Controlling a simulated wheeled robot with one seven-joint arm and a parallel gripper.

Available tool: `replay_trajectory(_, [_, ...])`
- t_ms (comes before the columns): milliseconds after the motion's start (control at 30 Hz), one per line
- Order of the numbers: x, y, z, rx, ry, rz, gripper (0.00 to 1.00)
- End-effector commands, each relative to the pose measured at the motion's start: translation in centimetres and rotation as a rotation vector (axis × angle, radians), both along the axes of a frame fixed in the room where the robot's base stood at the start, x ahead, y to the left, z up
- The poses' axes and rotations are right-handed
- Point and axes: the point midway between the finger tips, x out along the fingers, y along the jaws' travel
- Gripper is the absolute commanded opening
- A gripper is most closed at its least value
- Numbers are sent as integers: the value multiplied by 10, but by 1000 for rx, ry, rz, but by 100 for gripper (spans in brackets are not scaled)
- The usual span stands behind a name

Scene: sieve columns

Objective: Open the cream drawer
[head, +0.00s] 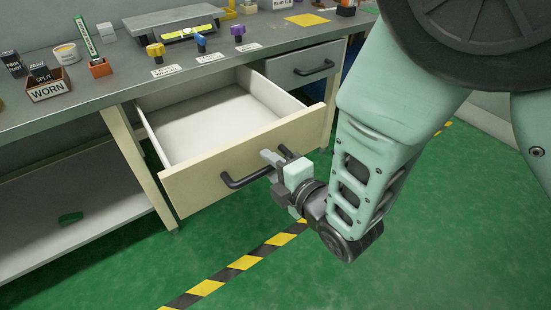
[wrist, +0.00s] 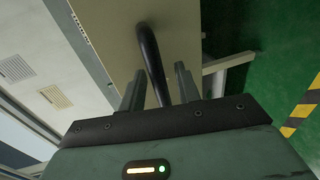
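The cream drawer (head: 195,188) is pulled out from under the workbench, with its pale, empty inside showing. Its front carries a dark bar handle (head: 243,181). My gripper (head: 276,157) is at the right part of this handle, in front of the drawer face. In the wrist view, the handle (wrist: 151,58) passes between the two fingers of my gripper (wrist: 161,80), with a gap visible on each side. The fingers are apart, around the bar. The drawer front (wrist: 112,35) is close beyond the fingertips. My arm hides part of the space right of the drawer.
A second, grey drawer (head: 290,66) with a dark handle is shut at the right. The bench top (head: 110,85) holds a WORN bin (head: 48,88), yellow, blue and purple knobbed items, and a scale-like tray (head: 180,34). Green floor (head: 315,280) with a yellow-black stripe (head: 240,263) lies clear in front.

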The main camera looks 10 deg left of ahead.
Motion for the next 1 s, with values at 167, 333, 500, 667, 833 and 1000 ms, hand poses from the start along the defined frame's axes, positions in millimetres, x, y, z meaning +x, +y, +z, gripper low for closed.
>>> replay_trajectory(167, [0, 0, 0, 1, -1, 0, 33])
replay_trajectory(333, [0, 0, 1, 1, -1, -1, 33])
replay_trajectory(500, [-9, -11, 4, -2, 1, 0, 33])
replay_trajectory(667, [-29, -35, 11, -3, 3, 0, 33])
replay_trajectory(833, [-55, -65, 20, -3, 2, -1, 33])
replay_trajectory(1000, [-63, -74, 26, -4, 2, 0, 33])
